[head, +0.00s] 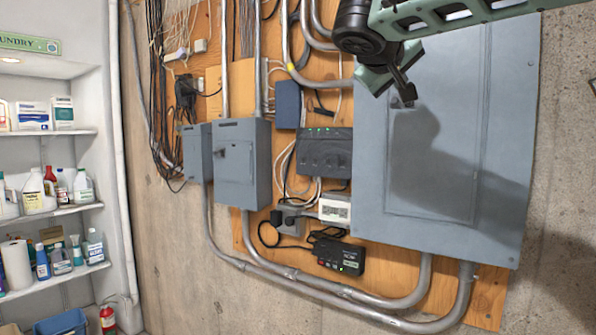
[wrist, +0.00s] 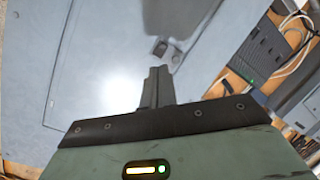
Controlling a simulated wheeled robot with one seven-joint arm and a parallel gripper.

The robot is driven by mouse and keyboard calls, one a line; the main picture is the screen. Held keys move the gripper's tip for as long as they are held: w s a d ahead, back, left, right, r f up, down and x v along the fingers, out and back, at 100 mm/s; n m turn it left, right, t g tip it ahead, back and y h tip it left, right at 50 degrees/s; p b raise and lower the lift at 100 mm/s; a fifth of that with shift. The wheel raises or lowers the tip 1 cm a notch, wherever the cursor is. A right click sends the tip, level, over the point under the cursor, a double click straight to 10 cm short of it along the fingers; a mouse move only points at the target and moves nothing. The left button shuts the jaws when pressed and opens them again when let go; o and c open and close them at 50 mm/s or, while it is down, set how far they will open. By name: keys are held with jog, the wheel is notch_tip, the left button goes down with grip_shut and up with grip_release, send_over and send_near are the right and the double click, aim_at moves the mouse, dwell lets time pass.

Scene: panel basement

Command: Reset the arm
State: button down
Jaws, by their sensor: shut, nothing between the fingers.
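My gripper (head: 406,92) is at the upper right of the head view, at the end of my green arm. Its fingers are together with nothing between them. It is in front of the large grey electrical panel (head: 378,185), near a small dark latch on the panel door. In the wrist view my gripper (wrist: 157,72) points at the panel (wrist: 100,60), and the latch (wrist: 160,47) shows just beyond the fingertips. I cannot tell whether the fingertips touch it. The panel door looks closed.
Left of the panel are a black router (head: 325,152), a smaller grey box (head: 243,165) and a black power device (head: 338,256) on a wooden board. Conduits run below. Shelves (head: 50,212) with bottles and a fire extinguisher (head: 107,318) are at the far left.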

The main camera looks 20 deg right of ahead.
jog(key=s+a+f+n+g+y, duration=0.1)
jog(key=s+a+f+n+y, duration=0.15)
jog(key=a+f, duration=0.4)
jog(key=s+a+f+n+g+y, duration=0.1)
jog(key=a+f+n+y, duration=0.15)
jog(key=f, duration=0.75)
jog(key=s+a+f+n+g+y, duration=0.1)
jog(key=s+a+f+n+y, duration=0.15)
jog(key=a+f, duration=0.45)
jog(key=s+a+f+n+g+y, duration=0.1)
jog(key=s+a+f+g+y, duration=0.1)
jog(key=s+f, duration=0.8)
jog(key=s+a+f+g+y, duration=0.3)
jog(key=s+a+f, duration=0.3)
jog(key=s+f, duration=0.4)
jog(key=s+g, duration=0.1)
jog(key=s, duration=0.2)
jog(key=shift+f+n, duration=0.35)
jog(key=shift+w, duration=0.1)
